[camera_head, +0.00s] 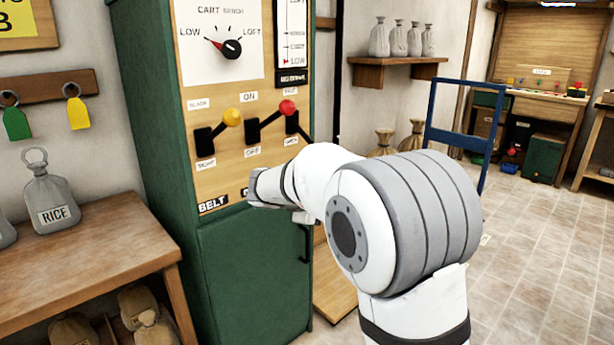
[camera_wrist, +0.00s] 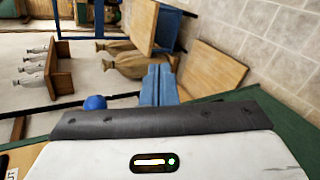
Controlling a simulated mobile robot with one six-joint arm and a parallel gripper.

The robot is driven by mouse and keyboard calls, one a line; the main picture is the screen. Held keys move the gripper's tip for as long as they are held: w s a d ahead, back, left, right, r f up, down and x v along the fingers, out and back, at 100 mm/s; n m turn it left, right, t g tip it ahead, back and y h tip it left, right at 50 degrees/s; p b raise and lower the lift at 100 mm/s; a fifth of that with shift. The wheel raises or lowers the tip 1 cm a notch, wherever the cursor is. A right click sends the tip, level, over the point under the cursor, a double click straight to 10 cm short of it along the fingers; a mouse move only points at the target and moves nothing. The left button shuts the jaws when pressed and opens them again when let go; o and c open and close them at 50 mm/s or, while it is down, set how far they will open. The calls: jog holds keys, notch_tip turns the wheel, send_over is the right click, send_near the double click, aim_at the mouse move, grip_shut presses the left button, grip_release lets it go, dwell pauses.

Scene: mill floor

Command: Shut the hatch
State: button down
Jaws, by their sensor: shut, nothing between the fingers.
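My gripper (camera_wrist: 158,72) shows in the wrist view as two blue fingers side by side, shut with nothing between them. No part is clearly labelled as a hatch. The cabinet's lower green front has a black handle (camera_head: 306,244) near its right edge. In the wrist view a wooden board (camera_wrist: 142,25) and a second wooden board (camera_wrist: 210,70) lie beyond the fingers; I cannot tell whether either is the hatch.
The panel has a yellow-knobbed lever (camera_head: 232,117), a red-knobbed lever (camera_head: 287,108) and a dial (camera_head: 230,47). A blue ball (camera_wrist: 95,102) is beside my fingers. A wooden bench (camera_head: 90,245) stands left, a blue frame (camera_head: 465,135) behind. Tiled floor (camera_head: 540,240) is clear at right.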

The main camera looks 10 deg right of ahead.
aim_at(311, 143)
jog(key=w+a+r+n+t+h+b, duration=0.1)
jog(key=w+a+t, duration=0.4)
jog(key=w+a, duration=0.5)
jog(key=r+n, duration=0.1)
jog(key=n, duration=0.1)
jog(key=shift+w+r+n+h, duration=0.3)
jog(key=shift+r+n, duration=0.1)
jog(key=b+x, duration=0.2)
jog(key=x, duration=0.8)
jog(key=s, duration=0.1)
jog(key=s+d+r+b, duration=0.1)
jog(key=s+r, duration=0.1)
jog(key=shift+s+d, duration=0.1)
jog(key=shift+d, duration=0.25)
